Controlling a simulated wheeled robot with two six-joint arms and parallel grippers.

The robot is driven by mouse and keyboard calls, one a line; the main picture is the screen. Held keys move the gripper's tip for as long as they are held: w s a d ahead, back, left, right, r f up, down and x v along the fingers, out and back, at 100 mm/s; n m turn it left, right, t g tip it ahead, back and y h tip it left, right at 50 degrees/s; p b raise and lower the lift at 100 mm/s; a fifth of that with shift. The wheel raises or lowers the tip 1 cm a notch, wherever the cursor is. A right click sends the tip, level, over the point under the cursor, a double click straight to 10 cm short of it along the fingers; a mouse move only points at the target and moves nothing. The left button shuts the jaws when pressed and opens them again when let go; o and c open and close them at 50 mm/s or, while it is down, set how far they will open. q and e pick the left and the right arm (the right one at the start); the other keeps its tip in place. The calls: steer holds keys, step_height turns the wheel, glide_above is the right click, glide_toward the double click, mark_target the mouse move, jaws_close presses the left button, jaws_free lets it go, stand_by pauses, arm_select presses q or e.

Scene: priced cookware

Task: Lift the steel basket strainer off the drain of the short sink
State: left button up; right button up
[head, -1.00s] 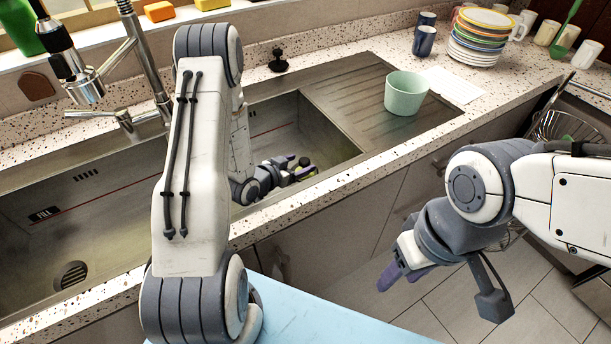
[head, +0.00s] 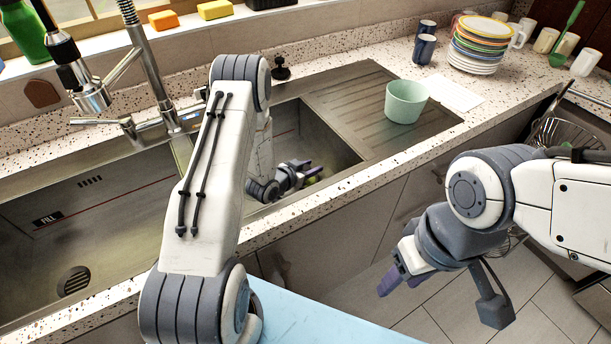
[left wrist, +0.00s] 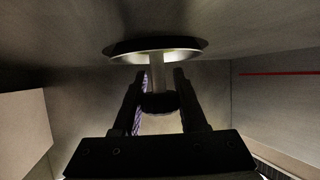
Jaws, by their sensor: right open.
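The steel basket strainer (left wrist: 155,50) shows in the left wrist view as a shiny round flange with a pale stem and a dark knob (left wrist: 158,103). My left gripper (left wrist: 163,76) has one finger on each side of the stem and knob; whether they press on it I cannot tell. In the head view my left gripper (head: 305,168) is low inside the short sink (head: 335,145), near its front wall. The drain is hidden there by the counter edge and my arm. My right gripper (head: 390,275) is open and empty over the floor, in front of the cabinets.
A ribbed drainboard (head: 355,95) with a green cup (head: 406,102) lies right of the short sink. The long sink (head: 90,215) and faucet (head: 150,60) are at left. A black stopper (head: 280,68) stands on the back ledge. Stacked plates (head: 478,45) are at back right.

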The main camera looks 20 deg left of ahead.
arm_select(q)
jaws_close()
steer(key=shift+r, duration=0.1)
step_height(320, 180, up, 17)
steer(key=p, duration=0.4)
steer(key=s+d+r+n+y+b, duration=0.1)
steer(key=s+d+n+y+b, duration=0.1)
steer(key=s+d+n+y, duration=0.1)
steer(key=shift+s+d+r+b, duration=0.4)
steer(key=shift+s+d, duration=0.4)
steer(key=shift+d, duration=0.05)
stand_by(0.3)
